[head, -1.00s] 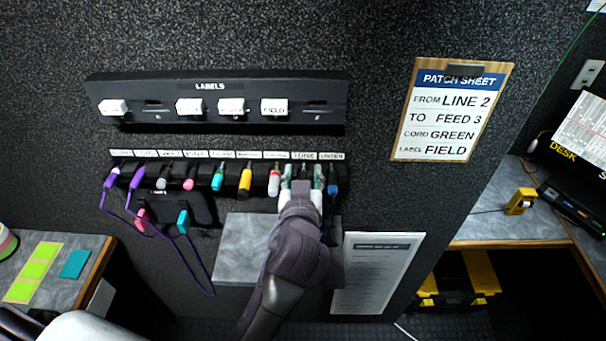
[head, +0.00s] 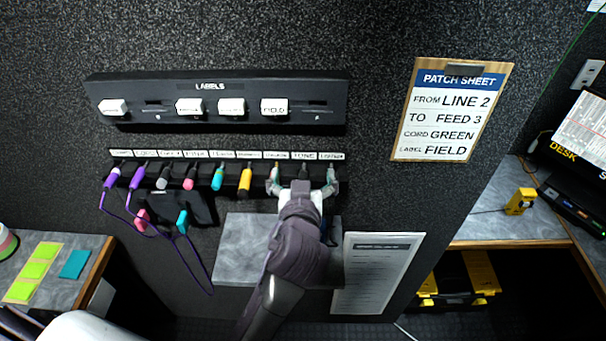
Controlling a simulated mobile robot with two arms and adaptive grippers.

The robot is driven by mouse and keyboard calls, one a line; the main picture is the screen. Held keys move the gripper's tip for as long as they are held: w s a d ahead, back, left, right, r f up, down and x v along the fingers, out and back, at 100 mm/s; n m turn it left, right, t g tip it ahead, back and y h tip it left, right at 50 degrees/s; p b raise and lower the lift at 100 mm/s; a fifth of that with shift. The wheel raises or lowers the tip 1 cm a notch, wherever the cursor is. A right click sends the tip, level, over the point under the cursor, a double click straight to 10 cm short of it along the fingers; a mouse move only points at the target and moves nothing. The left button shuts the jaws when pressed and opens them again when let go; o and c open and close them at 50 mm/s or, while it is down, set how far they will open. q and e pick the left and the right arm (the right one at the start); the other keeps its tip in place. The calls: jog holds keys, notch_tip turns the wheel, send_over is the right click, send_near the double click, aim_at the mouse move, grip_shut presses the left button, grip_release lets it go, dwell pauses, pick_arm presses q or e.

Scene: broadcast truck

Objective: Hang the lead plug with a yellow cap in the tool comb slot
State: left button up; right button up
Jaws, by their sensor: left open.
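The black tool comb (head: 203,172) runs along the wall under a row of small white labels, with several coloured plugs hanging from it. A plug with a yellow body (head: 245,183) hangs left of my left gripper. My left gripper (head: 303,180) is at the comb's right end, its fingers spread wide around a dark plug-like piece (head: 304,173) in the slot there. The gripper hides most of that piece, so I cannot tell its cap colour. My right gripper is out of view.
A black labels rack (head: 215,88) is above the comb. Purple cords (head: 185,245) loop below its left end. A grey shelf (head: 235,250) is under my arm. A clipboard patch sheet (head: 452,110) and a white paper (head: 375,270) hang at right.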

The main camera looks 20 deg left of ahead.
pick_arm(q)
jog(key=shift+s+d, duration=0.1)
jog(key=shift+s, duration=0.15)
jog(key=shift+f+v, duration=0.1)
jog(key=shift+v, duration=0.5)
jog(key=shift+f+v, duration=0.15)
jog(key=shift+v, duration=0.4)
jog(key=shift+s, duration=0.15)
jog(key=v, duration=0.1)
jog(key=b+v, duration=0.1)
jog(key=v, duration=0.1)
jog(key=f+v, duration=0.1)
jog(key=v, duration=0.1)
jog(key=shift+d, duration=0.15)
